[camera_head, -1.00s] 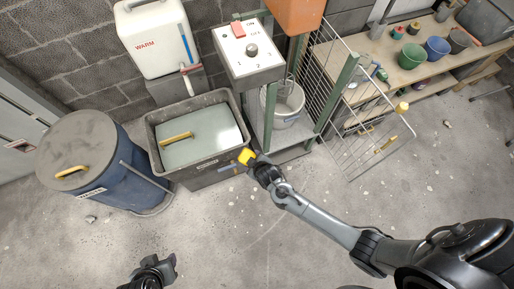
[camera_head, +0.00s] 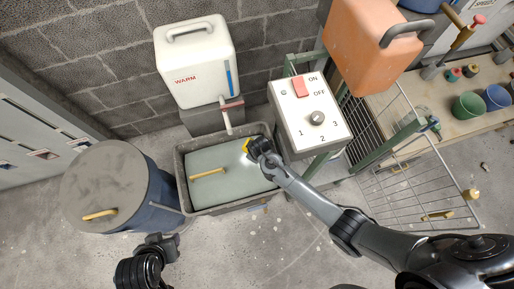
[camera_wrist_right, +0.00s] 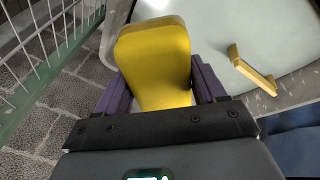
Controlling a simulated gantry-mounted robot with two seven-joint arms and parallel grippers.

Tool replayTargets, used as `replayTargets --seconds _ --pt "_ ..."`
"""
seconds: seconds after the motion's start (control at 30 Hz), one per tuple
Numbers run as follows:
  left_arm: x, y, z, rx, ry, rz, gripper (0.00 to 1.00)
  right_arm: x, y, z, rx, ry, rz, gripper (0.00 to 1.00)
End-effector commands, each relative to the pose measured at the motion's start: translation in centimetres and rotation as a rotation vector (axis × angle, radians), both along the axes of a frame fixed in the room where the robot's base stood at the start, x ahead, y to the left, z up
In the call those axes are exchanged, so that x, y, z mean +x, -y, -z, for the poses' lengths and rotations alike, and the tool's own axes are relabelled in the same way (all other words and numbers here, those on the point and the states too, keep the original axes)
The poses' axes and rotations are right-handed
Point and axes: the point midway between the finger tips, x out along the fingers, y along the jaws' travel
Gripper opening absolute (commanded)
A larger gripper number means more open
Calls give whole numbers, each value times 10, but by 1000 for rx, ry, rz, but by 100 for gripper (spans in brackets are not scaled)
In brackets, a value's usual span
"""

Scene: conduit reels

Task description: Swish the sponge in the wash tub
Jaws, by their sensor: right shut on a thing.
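The yellow sponge (camera_head: 246,147) is in my right gripper (camera_head: 252,148), over the back right part of the grey wash tub (camera_head: 184,188). In the right wrist view the sponge (camera_wrist_right: 155,55) sits between the purple fingers, which are shut on it. A pale green surface with a yellow bar handle (camera_head: 208,173) fills the tub; I cannot tell whether it is water or a lid. I cannot tell whether the sponge touches it. My left gripper (camera_head: 165,246) is low in the head view, in front of the tub and away from it; its jaw opening is unclear.
A blue drum (camera_head: 165,190) with a grey lid stands left of the tub. A white WARM tank (camera_head: 195,62) with a spout is behind it. A switch box (camera_head: 310,115) and wire rack (camera_head: 425,185) stand right, close to my right arm.

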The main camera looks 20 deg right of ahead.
Motion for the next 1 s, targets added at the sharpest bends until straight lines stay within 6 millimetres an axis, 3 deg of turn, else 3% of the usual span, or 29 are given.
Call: replayTargets --seconds 0.27,0.7,1.0 --pt "-2 -2 20 8 -4 5 42 0 0 17 0 -5 0 36" --pt "-2 -3 76 12 -5 9 42 0 0 67 0 -4 0 36" --pt "-1 -1 95 4 -5 3 42 0 0 102 0 -4 0 36"
